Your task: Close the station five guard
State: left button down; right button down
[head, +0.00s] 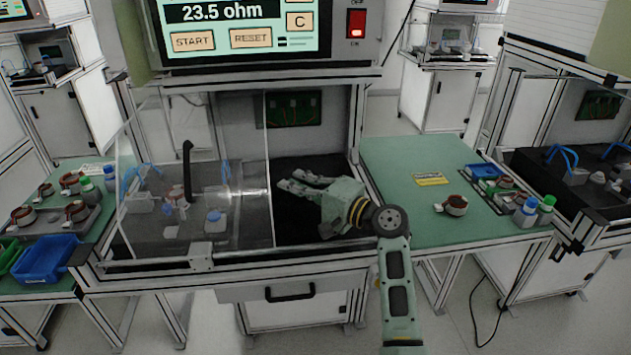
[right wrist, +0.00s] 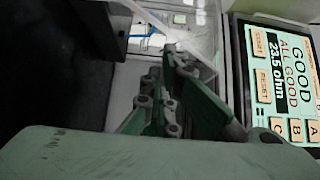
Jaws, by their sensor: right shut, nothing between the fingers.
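The clear guard (head: 240,215) of the test station in front of me stands across the left part of its opening. Its right edge is upright near the middle, and the right part of the opening is uncovered. No station number is legible. My right gripper (head: 284,186) is in the uncovered part, just right of the guard's edge, with its fingers pointing left. It is shut and empty; whether it touches the guard I cannot tell. Its fingers also show in the right wrist view (right wrist: 170,75). My left gripper is not in view.
The tester's screen (head: 240,30) reads 23.5 ohm; in the wrist view it also reads GOOD.

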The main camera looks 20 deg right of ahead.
aim_at(259, 189)
jog(key=shift+w+a, duration=0.15)
jog(key=shift+a, duration=0.4)
jog(key=a, duration=0.2)
jog(key=w+a, duration=0.1)
jog(key=a, duration=0.2)
jog(key=w+a+p, duration=0.1)
jog(key=a, duration=0.2)
jog(key=shift+w+a, duration=0.1)
